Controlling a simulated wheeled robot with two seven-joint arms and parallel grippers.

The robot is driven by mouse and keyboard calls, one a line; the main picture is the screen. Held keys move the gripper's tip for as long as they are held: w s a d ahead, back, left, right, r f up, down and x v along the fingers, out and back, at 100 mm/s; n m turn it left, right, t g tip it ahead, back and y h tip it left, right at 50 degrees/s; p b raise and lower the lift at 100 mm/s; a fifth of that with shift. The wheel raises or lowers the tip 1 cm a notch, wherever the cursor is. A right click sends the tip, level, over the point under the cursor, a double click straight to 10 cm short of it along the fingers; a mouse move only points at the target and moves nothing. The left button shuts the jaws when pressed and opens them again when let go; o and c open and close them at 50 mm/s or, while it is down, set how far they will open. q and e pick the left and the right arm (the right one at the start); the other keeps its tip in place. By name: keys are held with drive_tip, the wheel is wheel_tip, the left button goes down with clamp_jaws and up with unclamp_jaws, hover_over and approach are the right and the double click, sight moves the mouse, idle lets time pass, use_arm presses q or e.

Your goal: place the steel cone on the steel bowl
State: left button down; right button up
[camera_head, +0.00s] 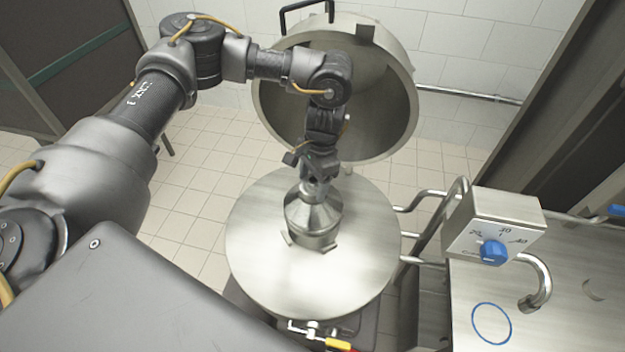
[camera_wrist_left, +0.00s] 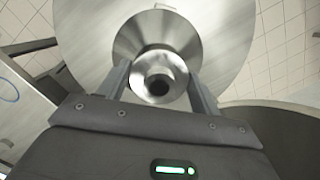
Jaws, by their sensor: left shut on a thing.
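The steel cone (camera_head: 313,215) is a shiny funnel-like piece with a narrow neck at the top and a wide lower rim. My left gripper (camera_head: 316,186) reaches down from above and is shut on its neck. In the left wrist view the fingers (camera_wrist_left: 161,88) stand on either side of the neck of the cone (camera_wrist_left: 157,40). The broad round steel top (camera_head: 355,275) under it seems to be the steel bowl. The cone is upright over its middle, near small tabs; whether it touches cannot be told. My right gripper is not in view.
A large hollow steel lid (camera_head: 395,110) with a black handle stands tilted open behind the arm. At the right are a steel counter (camera_head: 560,310), a control box (camera_head: 495,222) with a blue knob, a tap (camera_head: 540,285) and bent rails. A yellow-handled valve (camera_head: 338,344) sits in front.

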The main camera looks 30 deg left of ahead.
use_arm(q)
drive_tip(key=shift+f, duration=0.35)
drive_tip(key=c, duration=0.5)
unclamp_jaws()
drive_tip(key=shift+o, duration=1.4)
drive_tip(key=shift+s, duration=0.1)
drive_tip(key=shift+r, duration=0.45)
drive_tip(key=r, duration=0.3)
drive_tip(key=w+r+b, duration=0.1)
drive_tip(key=r, duration=0.2)
drive_tip(key=r+b, duration=0.1)
drive_tip(key=r, duration=0.2)
drive_tip(key=shift+w+d+r, duration=0.2)
drive_tip(key=shift+d+r, duration=0.2)
